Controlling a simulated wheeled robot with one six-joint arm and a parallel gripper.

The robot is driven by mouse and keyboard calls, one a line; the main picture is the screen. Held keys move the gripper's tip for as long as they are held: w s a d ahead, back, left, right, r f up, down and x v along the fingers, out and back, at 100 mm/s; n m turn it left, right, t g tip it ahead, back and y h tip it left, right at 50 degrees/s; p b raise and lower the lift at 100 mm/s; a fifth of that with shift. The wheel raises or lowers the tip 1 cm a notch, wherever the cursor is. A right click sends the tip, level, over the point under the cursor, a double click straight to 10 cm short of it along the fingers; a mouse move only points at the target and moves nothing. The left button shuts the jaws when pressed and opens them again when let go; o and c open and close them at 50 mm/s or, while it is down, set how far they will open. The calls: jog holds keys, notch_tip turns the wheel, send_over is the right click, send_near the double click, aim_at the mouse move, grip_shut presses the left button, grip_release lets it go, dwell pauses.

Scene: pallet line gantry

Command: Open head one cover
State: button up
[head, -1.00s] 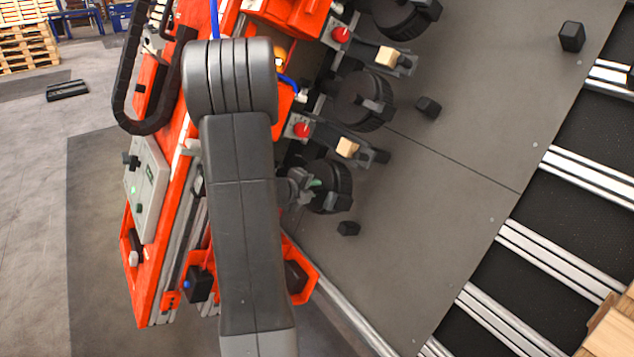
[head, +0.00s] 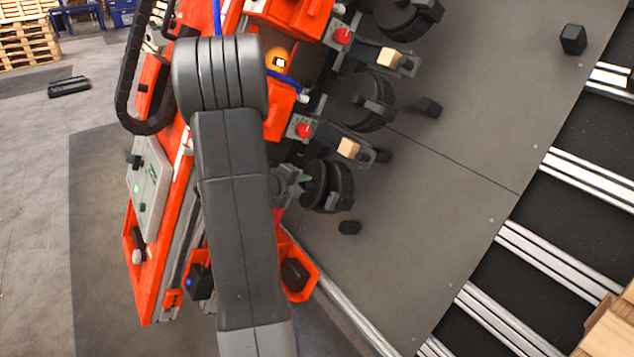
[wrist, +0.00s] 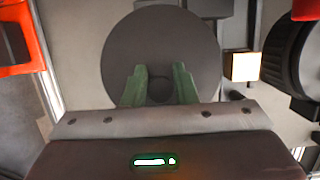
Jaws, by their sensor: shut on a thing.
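The nearest cover, a dark round disc (head: 314,186), is at the lower end of a row of black round heads on the orange machine. My gripper (head: 302,181) reaches it from the left, behind my arm. In the wrist view the disc (wrist: 160,40) fills the upper middle, face on. In the head view a black ring (head: 343,186) shows just right of the disc. Whether the disc is apart from it is unclear.
Further round heads (head: 362,102) and brackets with red buttons (head: 304,130) and tan blocks (head: 348,148) stand close above. A grey panel (head: 149,188) is left of my arm. The grey plate (head: 450,185) to the right is mostly clear, with a few black blocks.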

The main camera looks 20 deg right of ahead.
jog(key=shift+w+a+r, duration=0.1)
jog(key=shift+a+r, duration=0.05)
jog(key=shift+w+a+r+p, duration=0.3)
jog(key=shift+w+a+p, duration=0.15)
jog(key=shift+a+p, duration=0.3)
jog(key=shift+a, duration=0.15)
jog(key=shift+w+a+r+p, duration=0.2)
jog(key=shift+w+a+p, duration=0.15)
jog(key=shift+w+a, duration=0.4)
grip_shut()
jog(key=o, duration=0.7)
grip_release()
